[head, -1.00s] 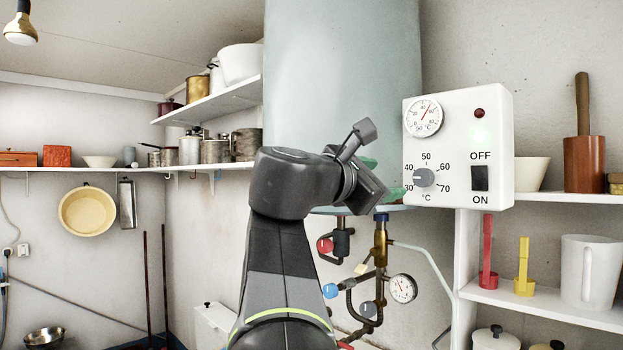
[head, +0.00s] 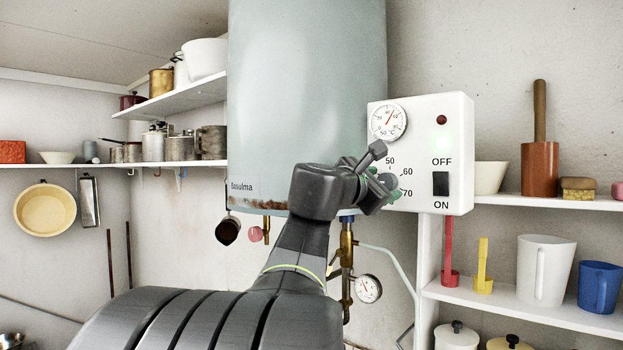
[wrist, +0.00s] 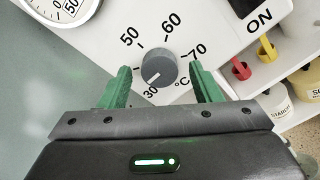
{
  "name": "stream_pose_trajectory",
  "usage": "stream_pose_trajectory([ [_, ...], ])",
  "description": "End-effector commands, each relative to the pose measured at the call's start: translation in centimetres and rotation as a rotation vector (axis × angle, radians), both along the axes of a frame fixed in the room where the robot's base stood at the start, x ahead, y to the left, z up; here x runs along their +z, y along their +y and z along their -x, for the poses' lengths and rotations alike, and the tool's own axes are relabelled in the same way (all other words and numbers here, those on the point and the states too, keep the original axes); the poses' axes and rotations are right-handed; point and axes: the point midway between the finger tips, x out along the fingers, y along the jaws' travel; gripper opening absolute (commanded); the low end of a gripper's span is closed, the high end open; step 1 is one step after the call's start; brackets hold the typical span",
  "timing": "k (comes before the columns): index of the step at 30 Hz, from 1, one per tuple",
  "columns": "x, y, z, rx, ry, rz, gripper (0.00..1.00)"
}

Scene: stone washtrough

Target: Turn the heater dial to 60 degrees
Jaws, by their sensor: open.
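The heater dial (wrist: 159,68) is a round grey knob on the white control box (head: 455,120). In the wrist view its white mark points down-left toward 30; 50, 60 and 70 are printed around it. In the head view the dial (head: 389,181) is partly hidden by my gripper (head: 381,192). My gripper is open, its green fingers below and to either side of the dial in the wrist view. A gap shows between each finger and the dial.
The pale boiler tank (head: 300,90) stands left.

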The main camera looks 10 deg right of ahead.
Motion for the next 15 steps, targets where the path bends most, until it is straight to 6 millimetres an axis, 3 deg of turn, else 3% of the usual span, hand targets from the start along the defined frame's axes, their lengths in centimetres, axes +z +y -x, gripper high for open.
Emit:
stream_pose_trajectory([
  [12,0.3,-0.08,0.01,0.001,-0.004,0.005,0.58],
  [13,0.28,-0.1,-0.01,0.002,-0.004,0.004,0.56],
  [15,0.25,-0.15,-0.07,0.001,-0.003,0.004,0.42],
])
